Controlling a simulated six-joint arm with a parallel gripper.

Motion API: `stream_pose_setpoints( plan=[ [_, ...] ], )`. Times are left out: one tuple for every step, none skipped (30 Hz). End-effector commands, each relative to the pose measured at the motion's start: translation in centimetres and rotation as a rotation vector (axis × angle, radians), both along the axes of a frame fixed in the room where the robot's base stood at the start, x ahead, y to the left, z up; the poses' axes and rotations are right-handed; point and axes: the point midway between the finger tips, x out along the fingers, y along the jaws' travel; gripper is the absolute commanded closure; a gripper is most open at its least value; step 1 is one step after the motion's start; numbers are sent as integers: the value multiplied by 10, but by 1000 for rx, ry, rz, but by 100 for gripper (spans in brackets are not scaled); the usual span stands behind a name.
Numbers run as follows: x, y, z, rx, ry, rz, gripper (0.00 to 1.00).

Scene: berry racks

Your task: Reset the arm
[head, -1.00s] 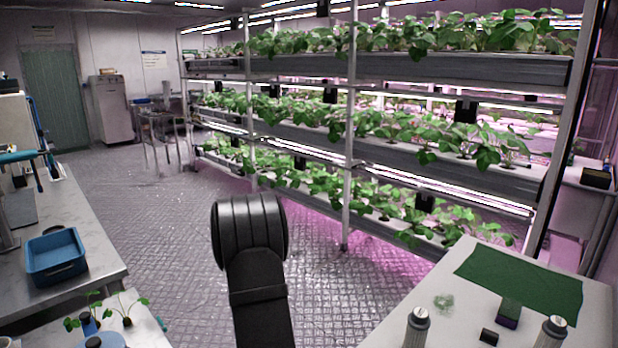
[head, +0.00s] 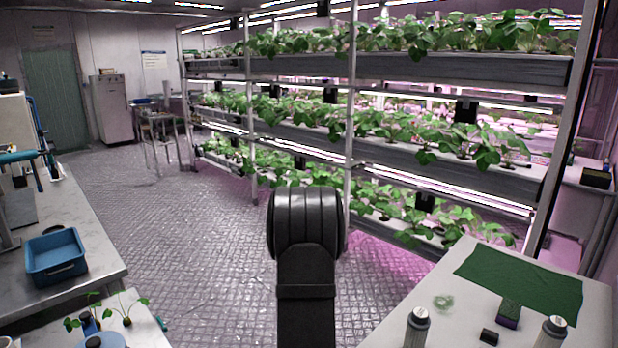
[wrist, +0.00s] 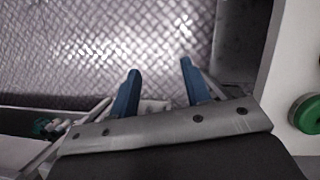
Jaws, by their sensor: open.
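My gripper (wrist: 158,90) shows in the wrist view, with two blue fingers standing apart and nothing between them. Patterned floor lies beyond the fingertips. In the head view my black arm stands upright at the bottom middle, in front of the plant racks. The gripper itself cannot be made out in the head view.
Tiered racks of leafy plants (head: 400,140) stand behind. A blue tray (head: 56,268) is on the left bench. The white table (head: 420,290) at right holds a green mat (head: 530,280) and bottles. A green round object (wrist: 308,114) shows at wrist-view right. Open floor (head: 190,240) lies between.

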Motion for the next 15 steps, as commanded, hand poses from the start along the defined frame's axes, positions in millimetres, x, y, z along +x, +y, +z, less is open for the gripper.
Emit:
stream_pose_setpoints(
  plan=[
    [-2,-11,0,0,0,-22,56],
    [-3,-17,0,0,1,-33,56],
    [-5,-25,0,0,1,-48,56],
    [-6,-31,0,0,1,-59,56],
    [-7,-37,0,0,2,-71,56],
    [-9,-45,0,0,2,-88,56],
    [-10,-50,1,1,2,-100,56],
    [-12,-56,1,0,2,-110,56],
    [-13,-63,1,1,2,-126,56],
    [-15,-68,1,1,2,-136,56],
    [-16,-73,1,1,2,-146,56],
    [-18,-79,1,1,2,-159,56],
    [-19,-84,2,1,2,-167,56],
    [-20,-88,2,1,2,-176,56],
    [-21,-92,2,1,2,-185,56]
  ],
)
